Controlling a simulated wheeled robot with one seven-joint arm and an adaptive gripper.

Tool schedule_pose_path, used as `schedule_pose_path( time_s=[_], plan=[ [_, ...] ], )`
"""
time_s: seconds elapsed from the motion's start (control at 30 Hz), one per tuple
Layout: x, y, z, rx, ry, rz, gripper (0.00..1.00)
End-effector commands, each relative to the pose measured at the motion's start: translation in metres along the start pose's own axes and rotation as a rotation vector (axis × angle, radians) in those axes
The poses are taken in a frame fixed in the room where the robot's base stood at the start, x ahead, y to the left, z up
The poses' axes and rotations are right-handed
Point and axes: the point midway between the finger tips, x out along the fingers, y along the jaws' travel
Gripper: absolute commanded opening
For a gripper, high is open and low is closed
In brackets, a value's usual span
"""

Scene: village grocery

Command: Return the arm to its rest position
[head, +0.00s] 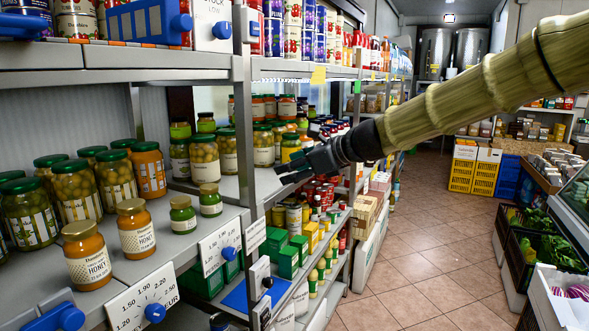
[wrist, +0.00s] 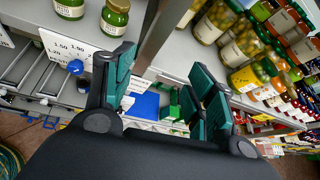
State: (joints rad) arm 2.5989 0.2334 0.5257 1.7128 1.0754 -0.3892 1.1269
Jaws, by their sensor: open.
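My gripper (head: 296,170) is at the end of my outstretched arm, which enters from the right in the head view. It points left toward the shelf edge, near the upright post between two shelf bays. In the wrist view my gripper (wrist: 160,95) has its two dark, green-padded fingers spread wide apart. Nothing is between the fingers; beyond them lie the post, a shelf edge and a blue panel lower down. Whether the fingers touch the shelf cannot be told.
Honey jars (head: 87,256) and small green jars (head: 183,214) stand on the left shelf. Olive jars (head: 204,158) stand behind my gripper. The shelf post (head: 246,130) is close to the fingers. Yellow crates (head: 462,170) stand farther back. The tiled aisle floor (head: 430,255) is clear.

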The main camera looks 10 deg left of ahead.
Motion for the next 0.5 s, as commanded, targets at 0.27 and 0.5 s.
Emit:
schedule_pose_path(
  time_s=[0.27,0.5],
  plan=[
    [0.001,0.0,-0.003,-0.003,0.004,0.0,0.56],
    [0.006,0.002,-0.019,-0.012,0.026,0.0,0.56]
  ],
)
